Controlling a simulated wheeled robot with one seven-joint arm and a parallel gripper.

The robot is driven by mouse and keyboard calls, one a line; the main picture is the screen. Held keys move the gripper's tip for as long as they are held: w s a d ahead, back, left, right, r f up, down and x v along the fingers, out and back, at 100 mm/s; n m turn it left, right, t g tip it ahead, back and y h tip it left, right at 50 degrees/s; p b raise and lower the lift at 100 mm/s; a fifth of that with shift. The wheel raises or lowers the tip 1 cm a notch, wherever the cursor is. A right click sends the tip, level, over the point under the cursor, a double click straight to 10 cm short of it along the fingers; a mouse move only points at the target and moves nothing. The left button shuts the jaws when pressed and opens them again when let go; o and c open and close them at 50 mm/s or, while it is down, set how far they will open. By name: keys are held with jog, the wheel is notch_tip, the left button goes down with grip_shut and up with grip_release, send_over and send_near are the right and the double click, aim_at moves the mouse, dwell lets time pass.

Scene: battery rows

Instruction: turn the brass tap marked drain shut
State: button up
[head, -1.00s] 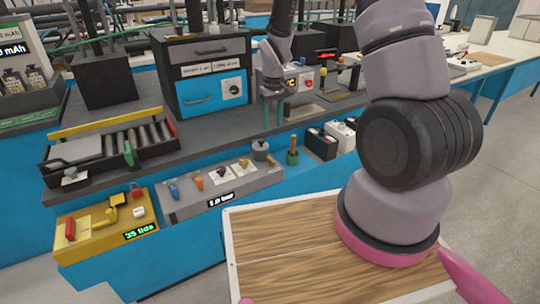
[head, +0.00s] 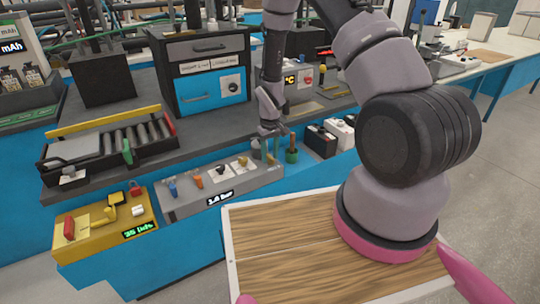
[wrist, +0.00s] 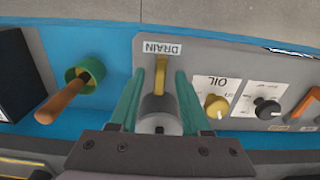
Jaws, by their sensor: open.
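The brass drain tap shows in the wrist view as a narrow yellow-brass handle (wrist: 160,72) on a round grey body (wrist: 158,112). Its white DRAIN label (wrist: 161,48) reads upside down there, just past the handle's end. My gripper (wrist: 157,80) is open, with one green finger on each side of the tap; I see gaps between fingers and handle. In the head view my gripper (head: 265,153) hangs over the right end of the grey valve panel (head: 230,196) and hides the tap.
A yellow OIL knob (wrist: 215,106) and a black knob (wrist: 267,108) sit to the right in the wrist view. A green cup-like base with an orange handle (wrist: 64,96) stands to the left. A wooden-topped tray (head: 310,240) lies nearer me.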

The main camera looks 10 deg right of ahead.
jog(key=shift+f, duration=0.1)
grip_shut()
jog(key=shift+m, duration=0.4)
jog(key=m, duration=0.3)
jog(key=shift+m, duration=0.4)
jog(key=m, duration=0.4)
jog(key=shift+m, duration=0.3)
jog(key=m, duration=0.4)
jog(key=shift+m, duration=2.4)
